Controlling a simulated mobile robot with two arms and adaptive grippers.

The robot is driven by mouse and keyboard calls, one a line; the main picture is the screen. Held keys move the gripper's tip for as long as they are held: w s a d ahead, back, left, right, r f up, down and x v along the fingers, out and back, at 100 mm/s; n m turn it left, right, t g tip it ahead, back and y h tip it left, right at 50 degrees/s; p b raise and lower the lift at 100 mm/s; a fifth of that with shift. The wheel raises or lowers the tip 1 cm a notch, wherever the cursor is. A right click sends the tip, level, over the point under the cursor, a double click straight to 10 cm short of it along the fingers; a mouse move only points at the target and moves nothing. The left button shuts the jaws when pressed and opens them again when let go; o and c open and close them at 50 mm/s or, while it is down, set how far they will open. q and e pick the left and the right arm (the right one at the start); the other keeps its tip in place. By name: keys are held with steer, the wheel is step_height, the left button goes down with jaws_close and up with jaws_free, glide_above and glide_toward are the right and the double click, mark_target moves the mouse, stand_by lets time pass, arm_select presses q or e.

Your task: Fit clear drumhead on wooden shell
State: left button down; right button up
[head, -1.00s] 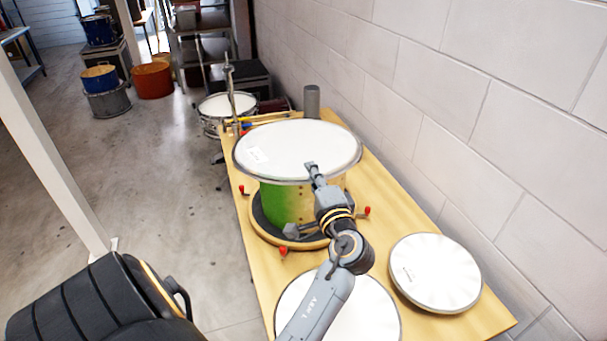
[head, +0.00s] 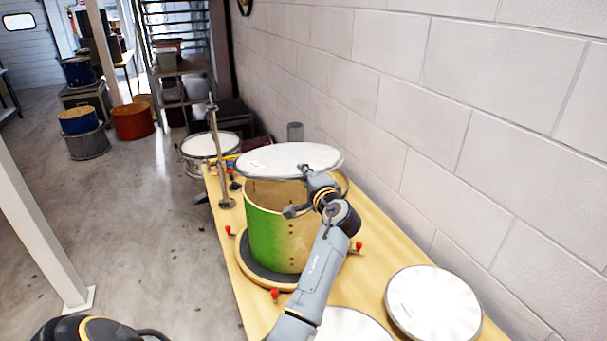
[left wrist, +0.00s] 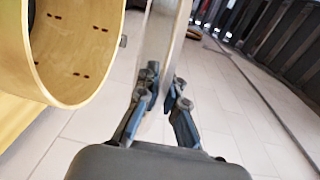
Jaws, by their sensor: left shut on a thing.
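A round white drumhead (head: 285,158) with a metal rim and a small label is held above the wooden shell (head: 262,235). It looks white, not clear. My left gripper (head: 307,173) is shut on its near right edge. The left wrist view shows both fingers (left wrist: 163,92) pinching the drumhead (left wrist: 160,42), seen nearly edge-on. The shell has a green-to-natural finish and stands upright, its open top partly showing below the drumhead. The drumhead is apart from the shell, offset to its far side. The shell's inside (left wrist: 75,55) also shows in the wrist view. My right gripper is out of view.
The shell stands on a round dark pad with red-tipped pegs (head: 275,293) on a wooden bench (head: 375,285). Two white drumheads lie nearer, one at right (head: 433,304). A metal stand (head: 218,160) is at the bench's left; a block wall runs along the right.

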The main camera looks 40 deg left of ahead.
arm_select(q)
steer(key=shift+f+b, duration=2.35)
steer(key=shift+f, duration=0.65)
steer(key=c, duration=1.1)
jaws_free()
steer(key=shift+c, duration=0.2)
steer(key=o, duration=0.6)
steer(key=shift+c, duration=0.2)
steer(key=shift+d, duration=0.1)
